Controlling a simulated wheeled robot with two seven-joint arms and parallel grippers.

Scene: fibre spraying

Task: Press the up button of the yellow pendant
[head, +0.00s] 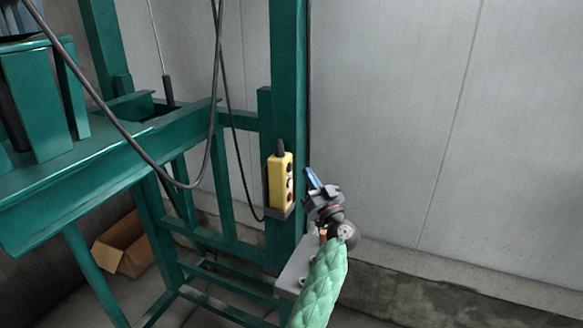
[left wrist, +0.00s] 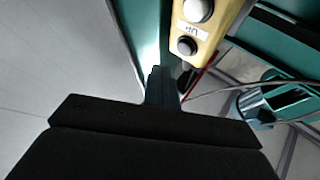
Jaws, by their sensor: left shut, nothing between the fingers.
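The yellow pendant (head: 274,182) hangs upright on the green post in the head view, with a row of buttons on its right-facing side. In the left wrist view the pendant's end (left wrist: 209,40) shows at the top. It carries a white button (left wrist: 197,10), an upside-down "UP" label (left wrist: 190,30) and a black button (left wrist: 187,46). My left gripper (head: 312,178) is shut and empty, just right of the pendant and apart from it in the head view. Its fingers (left wrist: 160,75) point towards the pendant in the wrist view; whether they touch it cannot be told. My right gripper is not in view.
The green steel frame (head: 150,150) fills the left, with its post (head: 288,60) behind the pendant. Dark cables (head: 226,80) hang in front of it. A cardboard box (head: 124,245) lies on the floor. A pale panel wall (head: 400,110) stands behind, with free room at right.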

